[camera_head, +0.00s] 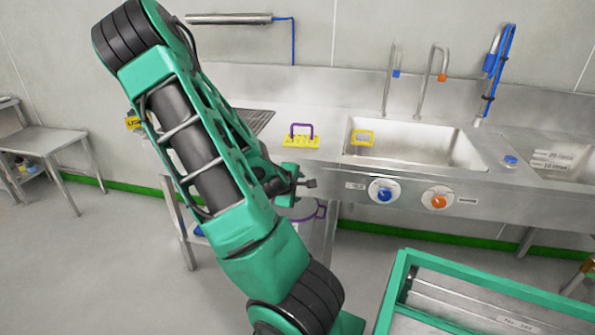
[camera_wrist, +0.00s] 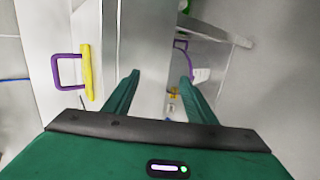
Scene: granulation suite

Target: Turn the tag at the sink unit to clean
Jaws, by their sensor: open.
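The steel sink unit (camera_head: 345,190) stands along the wall, with a blue knob (camera_head: 384,190) and an orange knob (camera_head: 438,198) on its front. A yellow plate with dark letters "US" (camera_head: 132,122) shows at the left edge of my arm. My arm hides part of it, and I cannot tell what it is fixed to or whether it is the tag. My gripper (camera_head: 302,184) is in front of the unit's front edge, left of the knobs. In the wrist view my gripper (camera_wrist: 160,76) has its green fingers apart with nothing between them.
A yellow block with a purple handle (camera_head: 301,137) sits on the worktop, left of the basin (camera_head: 400,150). A yellow item (camera_head: 362,137) is at the basin. A green-framed cart (camera_head: 400,270) stands at front right. A side table (camera_head: 40,140) is at left. Floor between is clear.

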